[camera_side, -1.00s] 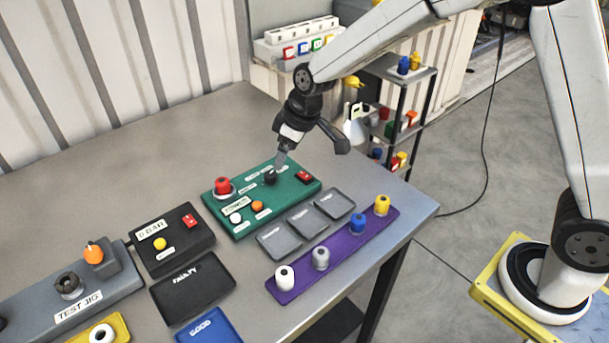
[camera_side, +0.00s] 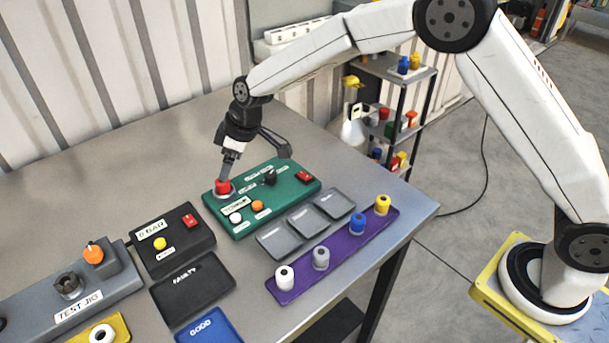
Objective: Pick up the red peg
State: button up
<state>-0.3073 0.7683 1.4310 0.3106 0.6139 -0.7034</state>
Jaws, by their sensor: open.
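A red round-topped piece (camera_side: 222,187) stands in a pale ring at the left back corner of the green panel (camera_side: 280,199). I cannot tell whether it is a peg or a push button. My gripper (camera_side: 228,176) points down right over it, with the fingertips at its top and hiding part of it. The jaws are open. Whether they touch the red piece cannot be told. The purple strip (camera_side: 338,257) carries a white peg (camera_side: 285,277), a grey peg (camera_side: 321,257), a blue peg (camera_side: 357,222) and a yellow peg (camera_side: 382,204); no red peg shows on it.
The green panel also has a black knob (camera_side: 269,178), an orange button (camera_side: 257,206), a white button (camera_side: 236,218) and a red switch (camera_side: 304,176). Three grey trays (camera_side: 280,243) lie in front. A black box (camera_side: 172,241) stands left. The table behind is clear.

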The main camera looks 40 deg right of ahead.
aim_at(223, 187)
jog(key=shift+w+a+f, duration=0.15)
jog(key=shift+f, duration=0.4)
jog(key=shift+f, duration=0.1)
jog(key=shift+x, duration=2.55)
jog(key=shift+a, duration=0.15)
grip_shut()
